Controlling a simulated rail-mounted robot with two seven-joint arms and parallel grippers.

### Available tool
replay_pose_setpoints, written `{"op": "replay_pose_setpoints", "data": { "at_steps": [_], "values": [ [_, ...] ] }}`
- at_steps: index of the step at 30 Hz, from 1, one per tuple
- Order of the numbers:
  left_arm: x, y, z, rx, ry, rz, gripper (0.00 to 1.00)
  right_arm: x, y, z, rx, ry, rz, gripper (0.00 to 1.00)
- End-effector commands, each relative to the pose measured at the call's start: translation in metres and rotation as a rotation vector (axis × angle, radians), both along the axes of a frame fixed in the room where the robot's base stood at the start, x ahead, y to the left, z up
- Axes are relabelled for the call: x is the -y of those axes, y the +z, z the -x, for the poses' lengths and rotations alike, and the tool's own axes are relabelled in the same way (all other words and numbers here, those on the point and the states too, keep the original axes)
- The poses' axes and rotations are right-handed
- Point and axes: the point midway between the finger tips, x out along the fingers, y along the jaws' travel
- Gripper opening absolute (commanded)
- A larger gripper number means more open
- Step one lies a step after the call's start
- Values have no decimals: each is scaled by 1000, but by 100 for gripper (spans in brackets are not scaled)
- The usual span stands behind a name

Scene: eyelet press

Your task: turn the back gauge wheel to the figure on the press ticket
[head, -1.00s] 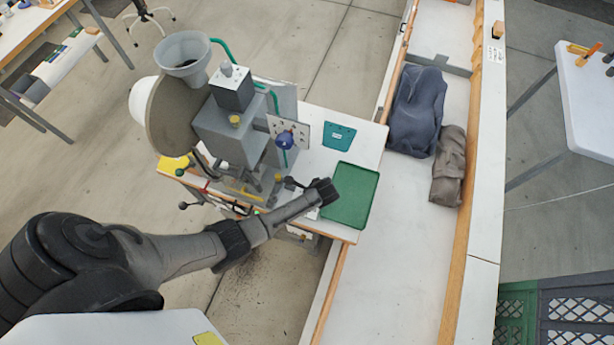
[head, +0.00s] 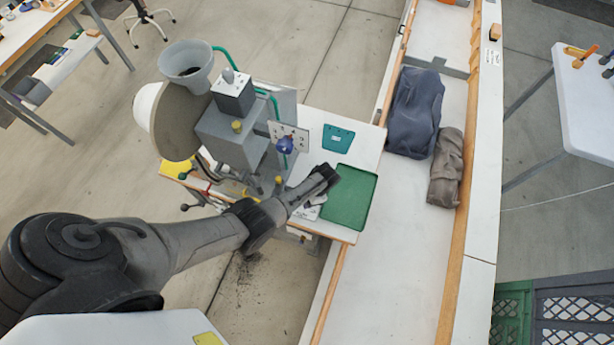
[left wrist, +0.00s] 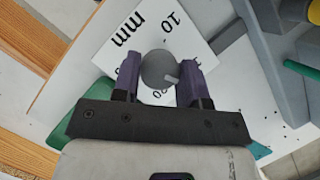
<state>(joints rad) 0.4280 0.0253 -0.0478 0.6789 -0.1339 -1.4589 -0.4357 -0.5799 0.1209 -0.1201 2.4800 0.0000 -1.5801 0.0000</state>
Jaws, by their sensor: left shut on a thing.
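The eyelet press (head: 225,128) stands at the left end of its white table in the head view. My left gripper (head: 328,177) is over the table beside the press, left of the green tray. In the left wrist view, my left gripper (left wrist: 158,82) is shut on the round grey back gauge wheel (left wrist: 158,66), with a purple finger on either side. A small light mark on the wheel points to the lower right. The white scale card (left wrist: 130,48) under it shows "10" and "mm"; other figures are partly hidden. A teal card (head: 339,137) with a small white label lies behind the tray; its text is too small to read. My right gripper is out of view.
The green tray (head: 361,205) looks empty. A long white bench (head: 400,250) with wooden edges runs along the right, with a blue-grey bundle (head: 413,110) and a brown bundle (head: 446,170) on it. Short levers with dark knobs (head: 184,207) stick out from the press's front.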

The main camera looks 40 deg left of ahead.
Motion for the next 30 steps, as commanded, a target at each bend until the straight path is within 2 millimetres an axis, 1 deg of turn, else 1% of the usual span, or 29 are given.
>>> {"op": "replay_pose_setpoints", "data": {
  "at_steps": [6,12,19,30],
  "values": [
    [-1,0,0,0,147,1,16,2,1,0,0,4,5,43],
    [-1,0,0,-1,237,0,16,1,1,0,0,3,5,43],
    [-1,0,0,0,288,1,16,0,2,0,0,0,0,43],
    [-1,0,0,0,300,0,16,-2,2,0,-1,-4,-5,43]
  ]
}}
